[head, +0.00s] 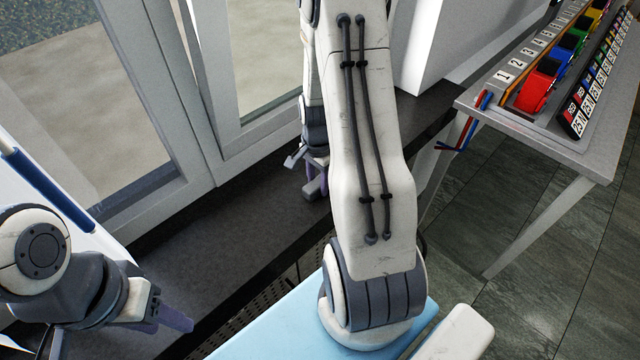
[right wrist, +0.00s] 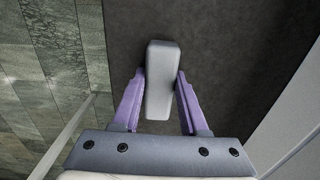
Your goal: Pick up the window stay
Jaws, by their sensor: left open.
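A pale grey, rounded block, which I take to be the window stay (right wrist: 160,85), lies over the dark sill in the right wrist view. My right gripper (right wrist: 160,73) has one purple finger on each side of it. The fingertips are very close to its sides; I cannot tell whether both touch. In the head view my right gripper (head: 316,182) is low over the dark sill by the window frame, partly hidden by my own arm, and the stay cannot be made out clearly there. My left gripper (head: 168,318) is open and empty at the lower left.
The window frame (head: 208,130) rises behind the dark sill (head: 215,245). A white panel (head: 460,35) stands at the sill's far end. A grey table (head: 540,135) with coloured items and number cards is at the right. Tiled floor (head: 500,215) is free between.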

